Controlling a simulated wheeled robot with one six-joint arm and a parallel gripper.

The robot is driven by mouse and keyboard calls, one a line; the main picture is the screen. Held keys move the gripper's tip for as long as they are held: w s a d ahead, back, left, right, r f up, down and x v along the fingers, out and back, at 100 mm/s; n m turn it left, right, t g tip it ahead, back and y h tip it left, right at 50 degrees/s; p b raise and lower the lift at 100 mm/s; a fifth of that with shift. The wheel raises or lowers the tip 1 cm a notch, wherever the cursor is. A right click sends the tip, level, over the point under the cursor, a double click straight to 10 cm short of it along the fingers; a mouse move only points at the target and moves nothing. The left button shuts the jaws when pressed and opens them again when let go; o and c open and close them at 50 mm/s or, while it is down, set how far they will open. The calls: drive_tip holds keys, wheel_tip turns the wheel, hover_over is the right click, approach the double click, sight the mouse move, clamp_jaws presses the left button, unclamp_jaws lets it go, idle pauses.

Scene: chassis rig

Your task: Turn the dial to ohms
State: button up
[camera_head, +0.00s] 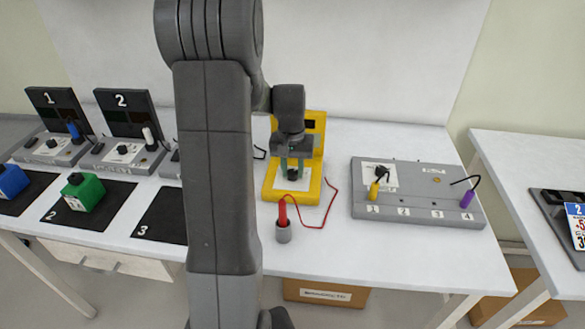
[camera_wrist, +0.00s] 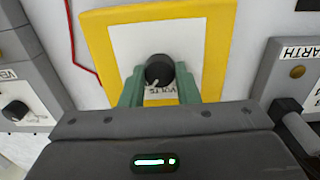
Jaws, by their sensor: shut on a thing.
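The yellow meter (camera_head: 313,124) stands on the middle of the white table, partly hidden by my arm. In the wrist view its yellow frame (camera_wrist: 209,22) surrounds a white face with a round black dial (camera_wrist: 159,68). A white pointer mark on the dial points down and slightly left, towards a label that reads VOLTS (camera_wrist: 162,90). No ohms label can be made out. My gripper (camera_wrist: 160,78) has its green fingers shut on the dial, one on each side. In the head view my gripper (camera_head: 293,170) reaches straight down over the meter face.
A grey panel (camera_head: 420,218) with yellow and purple plugs lies to the right. Numbered stations and a green block (camera_head: 84,192) are at left.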

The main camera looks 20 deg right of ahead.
sight(291, 171)
drive_tip(key=shift+m, duration=0.9)
drive_tip(key=shift+r, duration=0.1)
drive_tip(key=o, duration=1)
drive_tip(key=shift+c, duration=0.2)
wheel_tip(291, 171, up, 14)
drive_tip(key=shift+w, duration=0.15)
drive_tip(key=shift+a, duration=0.1)
